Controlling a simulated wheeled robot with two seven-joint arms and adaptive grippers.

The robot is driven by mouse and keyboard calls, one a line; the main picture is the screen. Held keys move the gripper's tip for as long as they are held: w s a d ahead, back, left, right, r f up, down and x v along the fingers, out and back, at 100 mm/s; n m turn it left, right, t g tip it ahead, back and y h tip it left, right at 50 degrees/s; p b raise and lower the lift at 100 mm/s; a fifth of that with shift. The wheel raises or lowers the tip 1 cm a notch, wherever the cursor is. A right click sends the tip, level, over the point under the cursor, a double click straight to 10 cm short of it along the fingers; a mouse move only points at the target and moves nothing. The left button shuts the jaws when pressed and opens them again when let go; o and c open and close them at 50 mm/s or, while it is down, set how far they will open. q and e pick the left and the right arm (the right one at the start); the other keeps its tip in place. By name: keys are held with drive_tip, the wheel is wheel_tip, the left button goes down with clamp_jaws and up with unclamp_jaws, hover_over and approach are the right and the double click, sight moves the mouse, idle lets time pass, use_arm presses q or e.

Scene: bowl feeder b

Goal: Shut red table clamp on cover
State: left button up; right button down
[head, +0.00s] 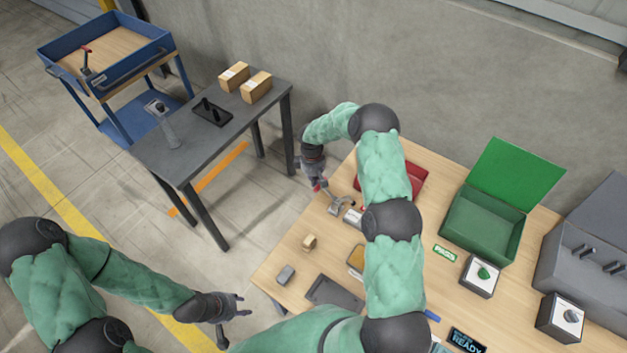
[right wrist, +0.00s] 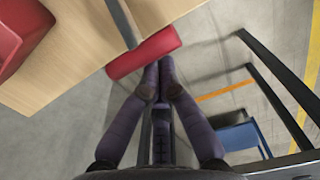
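The table clamp (head: 341,204) is a grey metal piece with a red handle (head: 319,185), at the far left edge of the wooden table. In the right wrist view the red handle (right wrist: 145,53) is a thick bar out past the table edge, its grey lever running back over the wood. My right gripper (head: 314,177) is at the handle. Its fingertips (right wrist: 158,72) are together and meet the handle's near side, not visibly around it. My left gripper (head: 235,307) is open and empty, over the floor left of the table. I cannot clearly make out the cover; my right arm hides part of the table.
A red box (head: 416,176) is partly behind my right arm; it also shows in the right wrist view (right wrist: 18,35). A green open box (head: 485,225) and grey switch boxes stand right. A dark table (head: 225,135) and blue cart (head: 125,75) stand left, with floor between.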

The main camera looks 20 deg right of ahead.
sight(328, 192)
drive_tip(key=shift+s+d+r+t+y+p, duration=0.3)
drive_tip(key=shift+s+r+t+p, duration=0.15)
drive_tip(key=shift+r, duration=0.1)
drive_tip(key=shift+s+d+r+t+y+p, duration=0.15)
drive_tip(key=shift+s+r+t+y+p, duration=0.15)
drive_tip(key=shift+r+t+p, duration=0.15)
drive_tip(key=shift+t+y, duration=0.3)
drive_tip(key=shift+t, duration=0.2)
drive_tip(key=s+d+r+p, duration=0.1)
drive_tip(key=s, duration=0.1)
drive_tip(key=s+d+r+p, duration=0.1)
drive_tip(key=r, duration=0.1)
drive_tip(key=shift+s+d, duration=0.1)
drive_tip(key=shift+s, duration=0.25)
drive_tip(key=shift+s+d+r, duration=0.15)
drive_tip(key=shift+s+d, duration=0.15)
drive_tip(key=shift+s, duration=0.2)
drive_tip(key=shift+s+d+r, duration=0.1)
drive_tip(key=shift+s+d, duration=0.2)
drive_tip(key=shift+s, duration=0.2)
drive_tip(key=shift+s+d+p, duration=0.1)
drive_tip(key=shift+s+p, duration=0.2)
drive_tip(key=shift+s, duration=0.05)
